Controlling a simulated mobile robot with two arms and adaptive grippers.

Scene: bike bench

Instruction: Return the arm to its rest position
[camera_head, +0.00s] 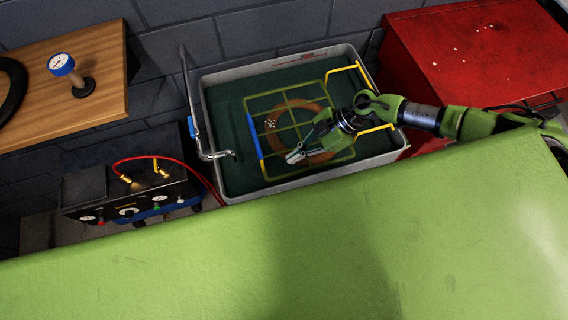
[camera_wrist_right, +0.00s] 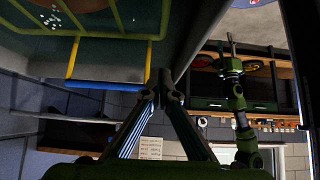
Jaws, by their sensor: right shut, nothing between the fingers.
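My right arm comes in from the right in the head view, over the grey tub (camera_head: 330,178). Its gripper (camera_head: 294,157) is over the tub's lower middle, with nothing in it. In the right wrist view the fingertips (camera_wrist_right: 165,88) meet and are shut. A green and black arm, which looks like my left, stands in that view; its gripper (camera_wrist_right: 230,55) is too small and dark to read. The left gripper does not show in the head view.
The tub holds dark green water, a wire rack (camera_head: 290,92) with yellow and blue handles, and a brown ring (camera_head: 328,112). A faucet (camera_head: 206,153) rises at its left. A red cabinet (camera_head: 460,50), a gauge (camera_head: 62,66) on a wooden bench and a pump box (camera_head: 130,200) stand around.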

